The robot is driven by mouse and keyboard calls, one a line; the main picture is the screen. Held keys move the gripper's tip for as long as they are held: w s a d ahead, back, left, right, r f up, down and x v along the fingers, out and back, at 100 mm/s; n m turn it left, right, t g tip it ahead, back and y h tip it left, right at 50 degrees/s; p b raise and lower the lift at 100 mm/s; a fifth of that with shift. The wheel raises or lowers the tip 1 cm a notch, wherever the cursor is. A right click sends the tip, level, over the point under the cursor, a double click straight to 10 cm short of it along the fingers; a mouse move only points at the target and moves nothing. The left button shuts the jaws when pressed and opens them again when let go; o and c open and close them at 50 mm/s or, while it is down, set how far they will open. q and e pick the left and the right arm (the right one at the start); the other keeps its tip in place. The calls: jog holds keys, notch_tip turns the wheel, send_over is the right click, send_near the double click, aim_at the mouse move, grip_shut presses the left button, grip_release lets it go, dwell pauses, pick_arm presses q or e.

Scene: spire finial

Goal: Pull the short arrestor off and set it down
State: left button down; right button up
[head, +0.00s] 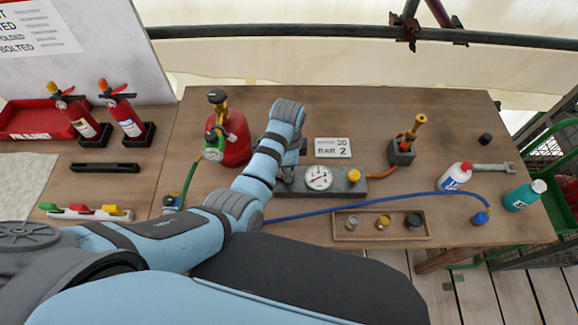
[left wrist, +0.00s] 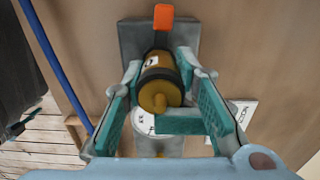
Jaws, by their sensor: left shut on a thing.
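My left gripper (head: 290,158) is over the left end of the grey gauge block (head: 342,184). In the left wrist view its teal-padded fingers (left wrist: 160,80) are shut on a short brass cylinder, the short arrestor (left wrist: 158,85), with a dark band and a small white label. Its rounded end points toward the wrist camera. An orange piece (left wrist: 163,18) shows just beyond it. I cannot tell whether the arrestor is still seated on the block. My gripper hides it in the head view. My right gripper is not in view.
A round gauge (head: 318,177) and yellow knob (head: 354,175) are on the block. A wooden tray (head: 345,238) with small fittings lies in front. A blue hose (head: 400,197) crosses the table. A red cylinder (head: 236,140) stands behind my left arm. Bottles and a wrench are at right.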

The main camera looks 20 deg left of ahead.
pick_arm(q)
jog(key=shift+r, duration=2.8)
